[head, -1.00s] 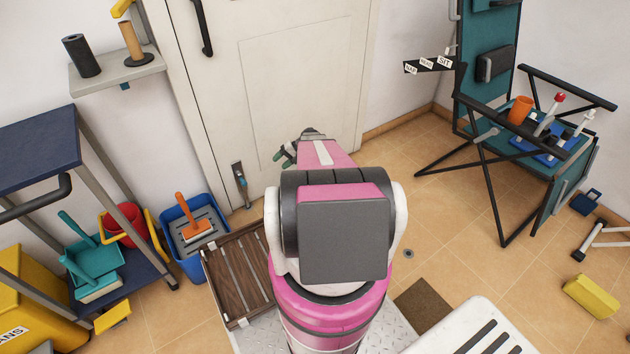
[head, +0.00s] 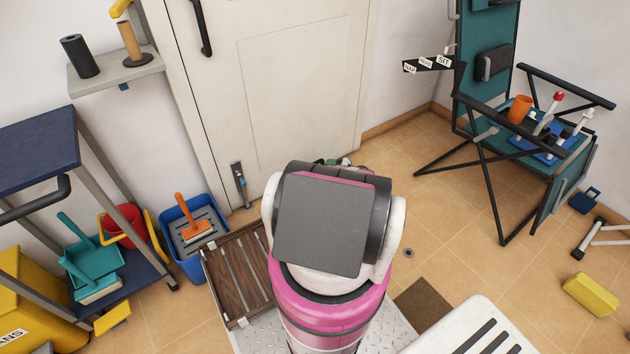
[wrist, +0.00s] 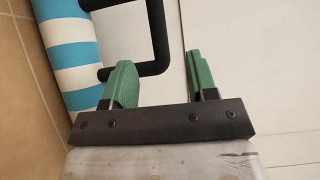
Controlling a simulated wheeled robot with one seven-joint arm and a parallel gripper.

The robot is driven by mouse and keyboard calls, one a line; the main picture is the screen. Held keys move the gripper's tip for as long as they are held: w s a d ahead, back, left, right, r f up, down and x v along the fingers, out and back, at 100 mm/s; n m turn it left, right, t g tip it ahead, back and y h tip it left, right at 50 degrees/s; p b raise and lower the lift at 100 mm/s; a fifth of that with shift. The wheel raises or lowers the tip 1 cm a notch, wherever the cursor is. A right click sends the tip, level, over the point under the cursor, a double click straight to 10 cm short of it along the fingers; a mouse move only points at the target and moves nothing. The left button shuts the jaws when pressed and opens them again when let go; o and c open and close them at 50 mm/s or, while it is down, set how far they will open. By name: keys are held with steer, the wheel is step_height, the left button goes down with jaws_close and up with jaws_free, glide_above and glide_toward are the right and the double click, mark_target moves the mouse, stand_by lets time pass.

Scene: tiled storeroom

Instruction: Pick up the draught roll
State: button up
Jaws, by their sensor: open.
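The draught roll (wrist: 75,55) is a thick cylinder with blue and white stripes at the upper left of the wrist view. A black D-shaped handle (wrist: 158,35) stands out from its side. My gripper (wrist: 163,78) is open, with green fingers on a dark bar. The handle's outer bar is beyond the fingertips, roughly in line with the gap between them, and its lower end is close to the left finger; I cannot tell whether they touch. Nothing is held. In the head view my arm hides the roll and nearly all of the gripper.
A pale door (head: 300,90) stands ahead. On the left are a blue bin (head: 190,255), a wooden slatted crate (head: 235,285), and a trolley (head: 40,150). A folding chair (head: 485,150) holding a tray stands on the right. Tiled floor (head: 440,200) is open between door and chair.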

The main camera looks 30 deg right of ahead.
steer(key=x, duration=0.8)
steer(key=shift+w+a+f, duration=0.1)
steer(key=shift+w+a, duration=0.1)
steer(key=shift+a, duration=0.15)
jaws_close()
